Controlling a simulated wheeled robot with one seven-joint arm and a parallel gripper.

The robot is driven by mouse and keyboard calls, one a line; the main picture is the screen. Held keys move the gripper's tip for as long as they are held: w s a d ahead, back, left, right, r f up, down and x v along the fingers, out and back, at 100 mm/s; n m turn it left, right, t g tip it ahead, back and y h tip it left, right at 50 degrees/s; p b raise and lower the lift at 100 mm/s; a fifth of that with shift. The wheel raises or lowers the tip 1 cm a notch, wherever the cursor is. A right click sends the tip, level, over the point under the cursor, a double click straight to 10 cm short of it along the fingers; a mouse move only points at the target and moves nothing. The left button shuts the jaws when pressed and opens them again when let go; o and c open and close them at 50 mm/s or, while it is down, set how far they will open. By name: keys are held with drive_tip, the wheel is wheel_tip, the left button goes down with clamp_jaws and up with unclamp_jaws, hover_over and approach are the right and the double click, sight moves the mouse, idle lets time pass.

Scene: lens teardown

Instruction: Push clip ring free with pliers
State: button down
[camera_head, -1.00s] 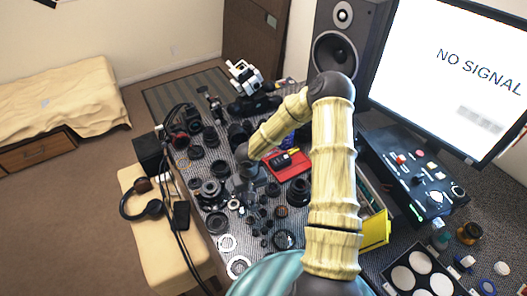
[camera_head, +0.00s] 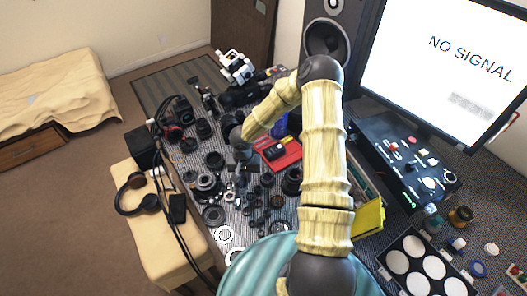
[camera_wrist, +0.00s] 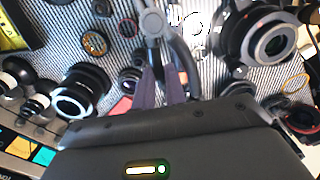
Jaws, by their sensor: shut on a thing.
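My gripper (camera_wrist: 160,88) is shut on a pair of grey pliers (camera_wrist: 153,22) in the wrist view. The pliers' head points away from my gripper, over the striped mat. A bright white ring (camera_wrist: 187,27) lies just right of the pliers' head, partly washed out. A large lens part (camera_wrist: 262,42) with a silver rim lies at the upper right. I cannot tell which ring is the clip ring, or whether the pliers touch anything. In the head view the pliers are too small to make out among the lens parts.
Several dark lens parts (camera_head: 213,160) crowd the table. A red tray (camera_head: 290,156) lies beside my arm, and white rings (camera_head: 223,234) lie at the near edge. A yellow ring (camera_wrist: 297,82) shows in the wrist view. A monitor (camera_head: 440,75) and speaker (camera_head: 327,40) stand at the right and back.

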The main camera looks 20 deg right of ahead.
drive_tip(key=m, duration=0.1)
drive_tip(key=m+p, duration=0.1)
drive_tip(key=w+d+m, duration=0.1)
drive_tip(key=m, duration=0.1)
drive_tip(key=shift+r, duration=0.35)
drive_tip(key=w+d+m+p, duration=0.2)
drive_tip(key=d+m+p, duration=0.2)
drive_tip(key=m, duration=0.9)
drive_tip(key=w+d+r+m+p, duration=0.1)
drive_tip(key=d+m+p, duration=0.3)
drive_tip(key=m, duration=1)
drive_tip(key=shift+w+r+p, duration=0.25)
drive_tip(key=shift+w+p, duration=0.2)
drive_tip(key=shift+w, duration=0.25)
drive_tip(key=shift+f, duration=0.15)
